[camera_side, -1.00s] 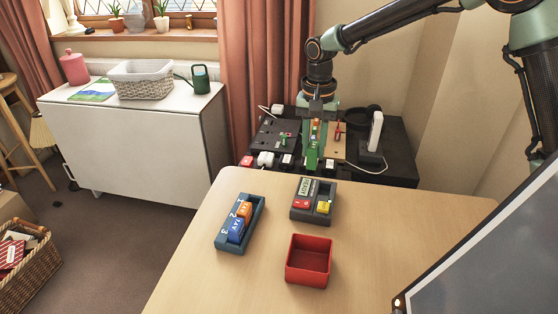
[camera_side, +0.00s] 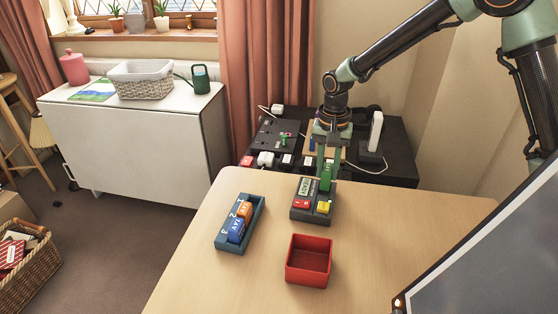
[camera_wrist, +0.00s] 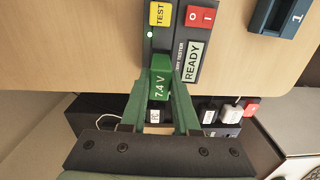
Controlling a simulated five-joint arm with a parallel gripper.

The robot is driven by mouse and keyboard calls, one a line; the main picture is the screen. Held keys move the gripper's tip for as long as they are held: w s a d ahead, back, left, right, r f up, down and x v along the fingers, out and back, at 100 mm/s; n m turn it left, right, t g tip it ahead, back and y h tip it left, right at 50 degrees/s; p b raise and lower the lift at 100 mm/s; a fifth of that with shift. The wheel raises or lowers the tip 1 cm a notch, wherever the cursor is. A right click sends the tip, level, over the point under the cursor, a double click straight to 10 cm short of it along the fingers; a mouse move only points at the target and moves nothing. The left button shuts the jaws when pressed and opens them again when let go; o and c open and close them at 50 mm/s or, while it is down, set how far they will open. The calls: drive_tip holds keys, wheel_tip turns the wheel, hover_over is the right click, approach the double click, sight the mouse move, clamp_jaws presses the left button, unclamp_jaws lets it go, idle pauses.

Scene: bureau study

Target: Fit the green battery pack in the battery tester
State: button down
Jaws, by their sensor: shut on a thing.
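The battery tester (camera_side: 299,213) is a dark grey block near the table's back edge, with a red switch, a yellow button and a display. In the wrist view the tester's display (camera_wrist: 193,62) reads READY, and a small green light glows beside the TEST button. My gripper (camera_side: 327,170) is shut on the green battery pack (camera_side: 325,184), upright at the tester's back right. In the wrist view the pack (camera_wrist: 160,84) is marked 7.4 V and its far end overlaps the tester's slot side. I cannot tell whether it is in the slot.
A blue rack (camera_side: 222,244) left of the tester holds orange and blue packs. An open, empty red box (camera_side: 308,262) stands in front. A black cabinet (camera_side: 400,160) with chargers and plugs is behind the table. A dark screen (camera_side: 480,250) fills the right foreground.

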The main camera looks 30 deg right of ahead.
sight(327, 167)
drive_tip(key=shift+f, duration=1.65)
idle(0.7)
drive_tip(key=c, duration=0.6)
unclamp_jaws()
drive_tip(key=shift+o, duration=0.4)
drive_tip(key=shift+o, duration=0.9)
drive_tip(key=shift+r, duration=3.55)
